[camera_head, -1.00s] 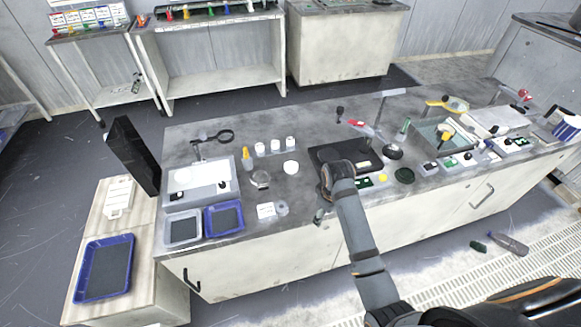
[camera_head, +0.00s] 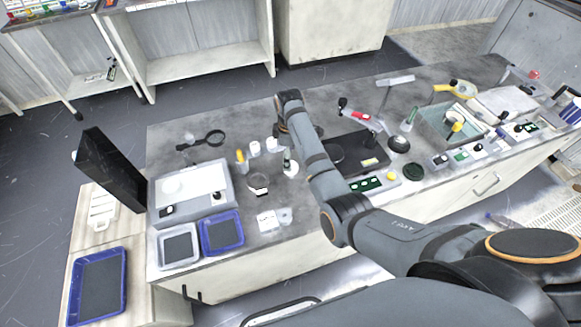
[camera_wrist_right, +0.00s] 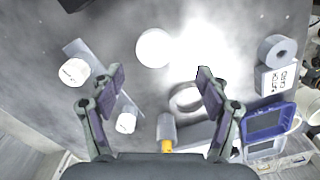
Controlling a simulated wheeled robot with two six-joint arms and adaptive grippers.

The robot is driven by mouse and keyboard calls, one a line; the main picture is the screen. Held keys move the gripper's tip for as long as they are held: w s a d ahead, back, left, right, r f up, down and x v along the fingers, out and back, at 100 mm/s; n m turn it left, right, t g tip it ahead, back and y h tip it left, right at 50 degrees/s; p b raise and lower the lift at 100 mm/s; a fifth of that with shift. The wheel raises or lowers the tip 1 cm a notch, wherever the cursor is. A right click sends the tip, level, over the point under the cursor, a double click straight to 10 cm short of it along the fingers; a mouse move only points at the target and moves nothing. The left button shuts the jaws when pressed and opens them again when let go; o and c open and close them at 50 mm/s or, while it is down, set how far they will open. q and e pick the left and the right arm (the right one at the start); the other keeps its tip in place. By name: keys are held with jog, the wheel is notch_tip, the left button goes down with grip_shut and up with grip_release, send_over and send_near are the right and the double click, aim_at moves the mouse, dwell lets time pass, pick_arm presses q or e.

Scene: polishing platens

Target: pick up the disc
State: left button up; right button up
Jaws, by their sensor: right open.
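A white round disc (camera_wrist_right: 154,48) lies flat on the grey bench top, beyond my fingertips in the right wrist view. In the head view the disc (camera_head: 294,170) is partly hidden behind my right gripper (camera_head: 287,160). My right gripper (camera_wrist_right: 157,75) is open and empty, with its two fingers spread wide above the bench. The disc appears in line with the gap between the fingers, but I cannot tell the height left between them. My left gripper is not in view.
White cylinders (camera_wrist_right: 75,72), a ring-shaped dish (camera_wrist_right: 186,98) and a yellow-tipped bottle (camera_wrist_right: 167,132) stand close around the fingers. A labelled card (camera_head: 267,221), a blue tray (camera_head: 240,241) and a black polishing unit (camera_head: 345,143) are nearby.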

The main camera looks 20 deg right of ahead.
jog(key=shift+w+d+f, duration=0.15)
jog(key=shift+w+f, duration=0.05)
jog(key=shift+f, duration=0.65)
notch_tip(320, 180, down, 4)
jog(key=shift+w+d+r, duration=0.1)
jog(key=c, duration=0.5)
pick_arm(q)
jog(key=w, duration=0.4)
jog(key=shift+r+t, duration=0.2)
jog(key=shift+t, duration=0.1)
pick_arm(e)
jog(key=c, duration=0.8)
